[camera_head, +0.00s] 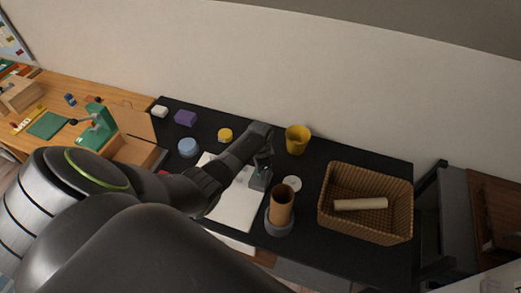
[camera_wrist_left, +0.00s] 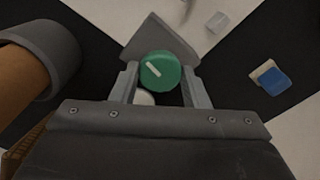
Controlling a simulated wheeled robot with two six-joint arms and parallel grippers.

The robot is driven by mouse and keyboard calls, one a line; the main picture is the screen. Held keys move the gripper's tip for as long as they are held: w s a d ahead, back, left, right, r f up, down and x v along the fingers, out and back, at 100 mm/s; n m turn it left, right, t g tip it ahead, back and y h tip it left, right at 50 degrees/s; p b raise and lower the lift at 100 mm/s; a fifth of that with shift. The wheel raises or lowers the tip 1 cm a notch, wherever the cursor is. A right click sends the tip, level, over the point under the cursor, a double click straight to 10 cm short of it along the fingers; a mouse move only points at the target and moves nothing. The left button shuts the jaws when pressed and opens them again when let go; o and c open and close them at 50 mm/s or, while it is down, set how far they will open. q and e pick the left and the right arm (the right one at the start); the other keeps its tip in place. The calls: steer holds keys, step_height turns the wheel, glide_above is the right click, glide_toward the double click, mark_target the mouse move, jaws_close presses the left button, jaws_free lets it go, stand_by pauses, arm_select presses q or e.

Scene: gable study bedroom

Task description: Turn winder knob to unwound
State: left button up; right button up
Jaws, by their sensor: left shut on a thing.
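The winder knob (camera_wrist_left: 165,73) is a round green knob with a short white pointer line. In the left wrist view the line slants toward the upper left of the picture. The knob sits on a small grey housing (camera_wrist_left: 158,38), which stands on the black tabletop in the head view (camera_head: 260,180). My left gripper (camera_wrist_left: 160,80) has its two fingers on either side of the knob and is shut on it. In the head view the left hand (camera_head: 262,158) reaches down to the housing and mostly hides the knob. My right gripper is not in view.
A brown cylinder in a grey ring (camera_head: 281,207) stands close beside the housing. A white disc (camera_head: 292,182), yellow cup (camera_head: 297,139) and wicker basket (camera_head: 366,202) are to the right. A white sheet (camera_head: 235,205) lies left, with a blue round item (camera_head: 187,147) beyond.

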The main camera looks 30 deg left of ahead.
arm_select(q)
steer(key=n, duration=0.5)
steer(key=shift+n, duration=0.3)
steer(key=n, duration=1.3)
steer(key=shift+n, duration=0.3)
steer(key=n, duration=1.3)
steer(key=shift+n, duration=0.3)
steer(key=n, duration=0.4)
steer(key=shift+n, duration=0.4)
